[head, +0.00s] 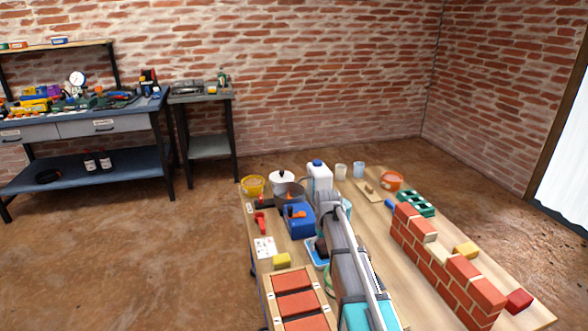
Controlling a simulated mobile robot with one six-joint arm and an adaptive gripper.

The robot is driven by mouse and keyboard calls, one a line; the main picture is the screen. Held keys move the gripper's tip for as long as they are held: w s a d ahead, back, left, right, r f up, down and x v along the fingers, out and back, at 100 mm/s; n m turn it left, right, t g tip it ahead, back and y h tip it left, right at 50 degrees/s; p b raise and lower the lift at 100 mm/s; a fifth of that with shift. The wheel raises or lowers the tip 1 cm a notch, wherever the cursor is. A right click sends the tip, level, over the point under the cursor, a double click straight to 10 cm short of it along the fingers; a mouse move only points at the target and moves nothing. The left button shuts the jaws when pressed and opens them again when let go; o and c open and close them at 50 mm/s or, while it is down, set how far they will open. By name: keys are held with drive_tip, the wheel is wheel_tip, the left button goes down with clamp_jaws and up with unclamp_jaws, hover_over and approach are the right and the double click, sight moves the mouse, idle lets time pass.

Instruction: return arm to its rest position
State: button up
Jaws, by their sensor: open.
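My arm reaches up from the bottom of the head view over the wooden table (385,238), with grey links and turquoise joints. Its far end is near the white jerrycan with a blue cap (319,176). I cannot make out my gripper or its fingers; the arm hides that area. A dark object (320,246) sits on a blue tray just left of the arm, partly covered by it. I see nothing held.
A partial brick wall (438,255) stands right of the arm. A brick tray (297,300), blue box (299,222), pot (283,183), yellow bucket (253,185) and orange bucket (391,181) crowd the table. A workbench (85,130) stands back left. The floor at left is clear.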

drive_tip(key=shift+r+p, duration=4.1)
drive_tip(key=shift+r, duration=0.25)
drive_tip(key=shift+r, duration=0.2)
